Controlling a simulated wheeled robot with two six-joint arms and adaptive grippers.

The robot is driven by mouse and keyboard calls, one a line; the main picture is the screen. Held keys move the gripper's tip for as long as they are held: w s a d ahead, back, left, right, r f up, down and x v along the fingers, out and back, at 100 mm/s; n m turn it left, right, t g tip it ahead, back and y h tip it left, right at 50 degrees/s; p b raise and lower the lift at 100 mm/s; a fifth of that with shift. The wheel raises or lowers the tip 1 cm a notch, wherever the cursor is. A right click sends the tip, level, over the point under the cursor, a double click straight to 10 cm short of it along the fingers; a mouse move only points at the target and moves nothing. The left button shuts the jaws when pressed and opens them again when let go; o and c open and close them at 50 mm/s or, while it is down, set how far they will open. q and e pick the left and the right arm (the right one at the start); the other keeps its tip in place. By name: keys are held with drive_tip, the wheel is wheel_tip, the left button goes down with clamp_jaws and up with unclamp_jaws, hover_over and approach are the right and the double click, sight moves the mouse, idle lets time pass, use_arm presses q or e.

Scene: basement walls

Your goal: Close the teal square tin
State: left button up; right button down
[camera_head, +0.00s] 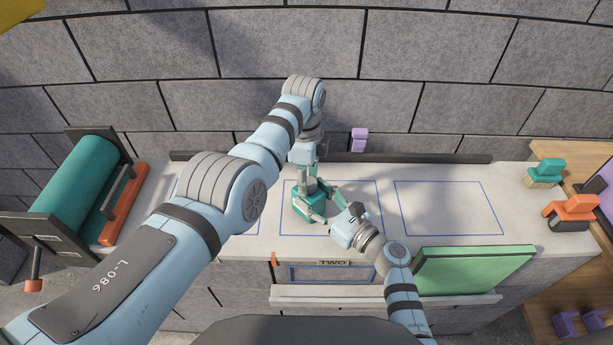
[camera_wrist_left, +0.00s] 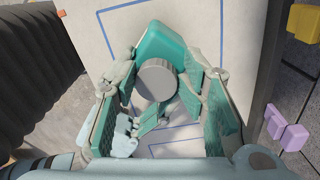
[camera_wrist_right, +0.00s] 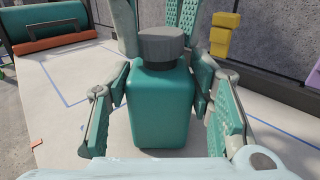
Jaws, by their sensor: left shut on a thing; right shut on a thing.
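The teal square tin (camera_head: 301,209) stands upright on the worktop inside a blue outlined area. Its body fills the middle of the right wrist view (camera_wrist_right: 160,108). A grey round cap (camera_wrist_right: 163,46) sits on top of the tin; it also shows from above in the left wrist view (camera_wrist_left: 156,80). My left gripper (camera_head: 308,184) comes from above and is shut on the cap. My right gripper (camera_head: 322,213) is shut on the tin's body from the front right, with a finger on each side. Whether the cap is fully seated cannot be told.
A teal roller with an orange bar (camera_head: 124,205) stands at the left. A green panel (camera_head: 470,270) is at the front right. A teal brush (camera_head: 546,172) and an orange-black object (camera_head: 572,211) lie at the right. The outlined area (camera_head: 448,208) right of the tin is empty.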

use_arm(q)
drive_tip(key=shift+s+a+f, duration=0.15)
drive_tip(key=shift+s+f, duration=0.15)
drive_tip(key=shift+f, duration=0.15)
use_arm(e)
drive_tip(key=shift+r, duration=0.15)
use_arm(q)
drive_tip(key=shift+n, duration=0.7)
drive_tip(key=o, duration=1)
drive_tip(key=shift+w, duration=0.1)
use_arm(e)
drive_tip(key=shift+w, duration=0.1)
use_arm(q)
drive_tip(key=shift+o, duration=0.2)
drive_tip(key=shift+r, duration=0.1)
drive_tip(key=shift+w+r, duration=0.1)
drive_tip(key=shift+r, duration=2.25)
drive_tip(key=shift+c, duration=0.3)
